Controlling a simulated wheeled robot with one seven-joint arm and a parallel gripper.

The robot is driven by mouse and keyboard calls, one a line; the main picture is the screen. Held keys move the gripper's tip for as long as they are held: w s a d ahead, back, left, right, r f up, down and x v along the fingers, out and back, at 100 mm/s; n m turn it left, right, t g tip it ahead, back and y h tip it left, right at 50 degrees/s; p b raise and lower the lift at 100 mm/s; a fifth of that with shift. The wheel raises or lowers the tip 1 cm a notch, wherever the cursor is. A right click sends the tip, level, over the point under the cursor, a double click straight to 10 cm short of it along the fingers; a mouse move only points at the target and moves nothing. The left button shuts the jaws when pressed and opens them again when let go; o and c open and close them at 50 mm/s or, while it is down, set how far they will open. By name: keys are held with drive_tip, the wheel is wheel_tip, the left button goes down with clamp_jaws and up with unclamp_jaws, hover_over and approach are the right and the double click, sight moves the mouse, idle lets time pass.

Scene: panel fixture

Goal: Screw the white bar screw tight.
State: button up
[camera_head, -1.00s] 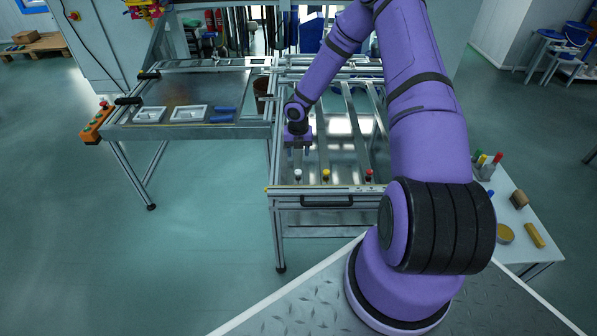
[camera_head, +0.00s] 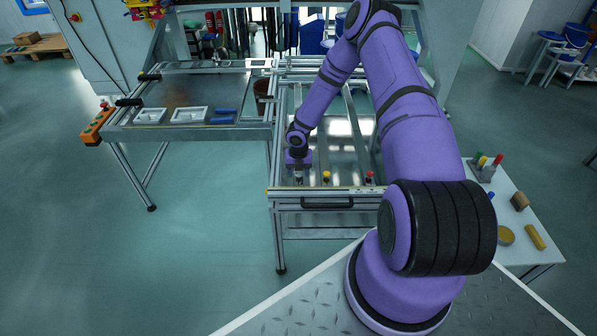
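The white bar screw (camera_head: 298,177) is on the front rail of the panel fixture (camera_head: 330,190), leftmost in a row of three. My gripper (camera_head: 298,170) points down directly over it, with its fingertips at the screw's head. Only a small pale part of the screw shows below the gripper. The fingers are too small and too close to the screw to tell whether they are shut on it. The screw with a yellow head (camera_head: 326,176) and the screw with a red head (camera_head: 369,176) stand to the right on the same rail.
A black handle (camera_head: 327,203) is on the fixture's front. A side table at left holds white frames (camera_head: 188,115) and blue pieces (camera_head: 222,115). An orange button box (camera_head: 98,125) hangs at its edge. A white table (camera_head: 512,222) with small items stands at right.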

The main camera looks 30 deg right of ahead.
drive_tip(key=c, duration=0.9)
drive_tip(key=shift+m, duration=0.3)
